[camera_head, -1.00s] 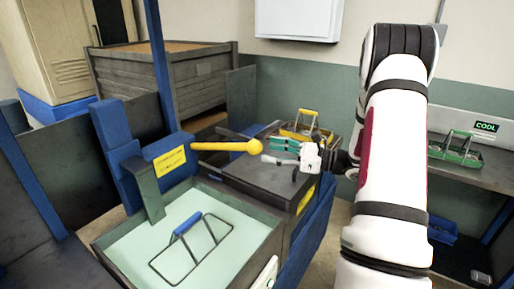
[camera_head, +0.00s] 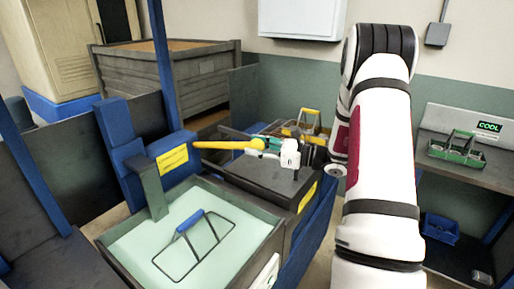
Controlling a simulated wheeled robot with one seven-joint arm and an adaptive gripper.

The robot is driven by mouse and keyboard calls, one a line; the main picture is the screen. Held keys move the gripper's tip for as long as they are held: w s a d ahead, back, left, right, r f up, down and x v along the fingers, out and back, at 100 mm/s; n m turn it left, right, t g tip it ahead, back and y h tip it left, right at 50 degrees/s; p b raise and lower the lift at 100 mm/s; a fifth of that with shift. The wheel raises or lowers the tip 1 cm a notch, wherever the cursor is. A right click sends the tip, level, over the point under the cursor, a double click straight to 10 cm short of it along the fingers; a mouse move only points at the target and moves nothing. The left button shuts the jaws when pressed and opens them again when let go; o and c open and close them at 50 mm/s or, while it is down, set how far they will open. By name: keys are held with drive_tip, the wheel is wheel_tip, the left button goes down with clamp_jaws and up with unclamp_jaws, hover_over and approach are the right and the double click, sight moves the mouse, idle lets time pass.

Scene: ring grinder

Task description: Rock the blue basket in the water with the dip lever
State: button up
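The dip lever (camera_head: 222,145) is a yellow bar with a round knob, reaching right from a blue post with a yellow label. My gripper (camera_head: 266,148) is at the knob end of the lever, its fingers overlapping the knob. Whether the fingers are shut on it or only around it is unclear at this size. The blue basket (camera_head: 190,222), with a blue grip and dark wire frame, shows in the pale green water of the tank (camera_head: 138,246) at the front. Most of its body is hidden under the water.
A dark-topped bin (camera_head: 285,186) stands behind the tank, under my gripper. A yellow-handled basket (camera_head: 309,119) is at the back. A green-handled basket (camera_head: 455,148) sits on the right bench by a COOL sign (camera_head: 488,127). A blue post (camera_head: 161,60) rises at left.

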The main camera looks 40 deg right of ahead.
drive_tip(key=r+p, duration=0.1)
drive_tip(key=r, duration=0.1)
drive_tip(key=w+r+g+p, duration=0.1)
drive_tip(key=r, duration=0.1)
drive_tip(key=w+a+r+g+h+p, duration=0.1)
drive_tip(key=r, duration=0.1)
drive_tip(key=shift+w+r, duration=0.15)
drive_tip(key=shift+r, duration=0.25)
clamp_jaws()
drive_tip(key=shift+m+h, duration=0.3)
drive_tip(key=w+r, duration=0.1)
drive_tip(key=r, duration=0.1)
drive_tip(key=w+a+r, duration=0.1)
drive_tip(key=w+r, duration=0.1)
drive_tip(key=shift+r, duration=0.15)
drive_tip(key=o, duration=1.4)
unclamp_jaws()
drive_tip(key=shift+w+g, duration=0.1)
drive_tip(key=shift+g, duration=0.2)
drive_tip(key=shift+c, duration=0.2)
drive_tip(key=shift+d, duration=0.1)
drive_tip(key=v, duration=1.2)
